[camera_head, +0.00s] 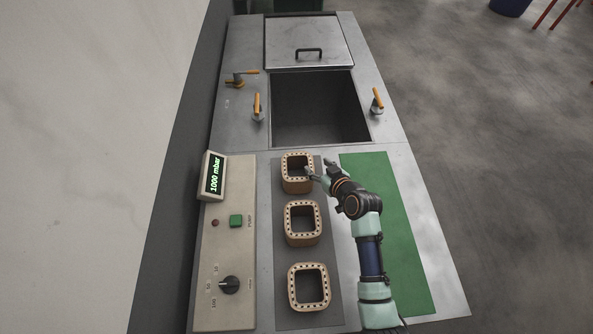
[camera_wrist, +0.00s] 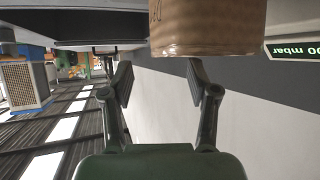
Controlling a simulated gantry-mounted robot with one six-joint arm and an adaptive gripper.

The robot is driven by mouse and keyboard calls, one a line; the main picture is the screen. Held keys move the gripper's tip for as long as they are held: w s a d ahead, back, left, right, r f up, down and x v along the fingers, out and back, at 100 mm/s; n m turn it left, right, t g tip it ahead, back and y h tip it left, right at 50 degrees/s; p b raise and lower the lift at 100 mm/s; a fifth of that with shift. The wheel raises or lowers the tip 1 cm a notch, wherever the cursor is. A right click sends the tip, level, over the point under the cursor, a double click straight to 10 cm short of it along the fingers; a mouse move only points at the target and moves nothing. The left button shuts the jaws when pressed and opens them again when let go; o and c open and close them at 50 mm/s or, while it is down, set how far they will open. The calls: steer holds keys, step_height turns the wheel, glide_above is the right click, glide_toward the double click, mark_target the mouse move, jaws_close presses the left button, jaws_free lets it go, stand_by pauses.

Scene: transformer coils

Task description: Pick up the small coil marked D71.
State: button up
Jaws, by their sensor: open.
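Three squarish tan coils with dark holes around their rims stand in a column on a dark grey mat (camera_head: 264,262). They are the far coil (camera_head: 297,184), the middle coil (camera_head: 301,238) and the near coil (camera_head: 309,304). My gripper (camera_head: 315,172) is at the right side of the far coil, its fingers apart. In the wrist view my gripper (camera_wrist: 160,75) is open, with nothing between the fingers. A coil (camera_wrist: 215,30) fills the upper part there, close to the right finger; contact cannot be told. Only part of a mark shows on it, so I cannot read D71 on any coil.
A control panel (camera_head: 228,262) with a display reading 1000 mbar (camera_head: 214,175) stands left of the mat. An open chamber (camera_head: 318,105) with orange-handled clamps and a slid-back lid (camera_head: 308,38) lies beyond. A green mat (camera_head: 395,230) at the right is clear except under my arm.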

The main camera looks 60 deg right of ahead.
mark_target(311, 160)
steer(key=shift+w+d, duration=0.2)
steer(key=shift+w, duration=0.05)
steer(key=shift+w+f, duration=0.1)
steer(key=shift+f, duration=0.2)
steer(key=b+x, duration=0.1)
steer(key=x, duration=0.3)
steer(key=shift+w+d, duration=0.25)
steer(key=shift+w, duration=0.1)
steer(key=shift+r, duration=0.1)
jaws_close()
